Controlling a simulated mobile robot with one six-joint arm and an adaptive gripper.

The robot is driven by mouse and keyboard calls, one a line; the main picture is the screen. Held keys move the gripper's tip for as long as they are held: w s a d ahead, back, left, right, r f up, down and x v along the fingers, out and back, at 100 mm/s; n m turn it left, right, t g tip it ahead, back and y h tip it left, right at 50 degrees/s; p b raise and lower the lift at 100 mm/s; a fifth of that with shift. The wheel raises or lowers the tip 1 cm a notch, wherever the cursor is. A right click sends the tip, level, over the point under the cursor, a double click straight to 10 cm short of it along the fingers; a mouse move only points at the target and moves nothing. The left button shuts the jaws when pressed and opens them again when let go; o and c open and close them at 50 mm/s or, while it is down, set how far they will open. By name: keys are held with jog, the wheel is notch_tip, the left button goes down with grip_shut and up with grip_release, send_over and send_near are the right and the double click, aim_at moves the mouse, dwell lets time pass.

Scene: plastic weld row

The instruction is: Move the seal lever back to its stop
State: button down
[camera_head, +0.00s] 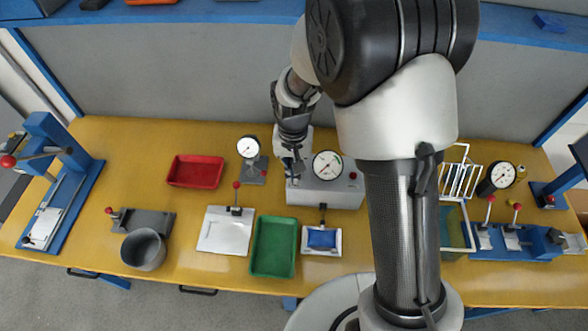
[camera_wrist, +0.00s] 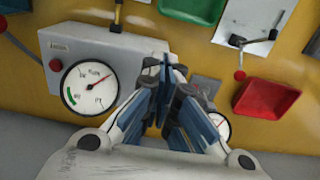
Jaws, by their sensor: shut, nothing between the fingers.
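No lever is marked as the seal lever, so I cannot tell for sure which one it is. A short black-handled lever (camera_head: 322,208) stands at the front of the grey gauge box (camera_head: 318,196), by a small white plate with a blue pad (camera_head: 321,239). It also shows at the top of the wrist view (camera_wrist: 117,14). A red-knobbed lever (camera_head: 236,198) stands at the back of a white plate to its left. My gripper (camera_head: 291,172) is shut and empty by the left end of the gauge box. In the wrist view its blue-padded fingers (camera_wrist: 165,75) hide part of that end.
The gauge box carries a dial (camera_wrist: 90,85) and a red button (camera_wrist: 56,65). A red tray (camera_head: 195,184), a green tray (camera_head: 254,247) and a small gauge stand (camera_head: 248,147) are nearby. A blue press (camera_head: 62,190) stands far left. My arm covers the table right of the box.

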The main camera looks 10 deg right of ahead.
jog(key=shift+f, duration=0.15)
dwell(0.4)
jog(key=shift+f+b, duration=1.4)
jog(key=shift+f, duration=0.4)
jog(key=shift+w, duration=0.1)
jog(key=shift+w+d+r, duration=0.15)
jog(key=shift+w+r, duration=0.05)
jog(key=shift+w, duration=0.5)
jog(key=shift+p, duration=0.3)
jog(key=shift+w+d+r+p, duration=0.1)
jog(key=shift+w+r+p, duration=0.05)
jog(key=shift+w, duration=0.25)
jog(key=shift+w+d+r+p, duration=0.1)
jog(key=shift+w+p, duration=0.05)
jog(key=shift+w, duration=0.35)
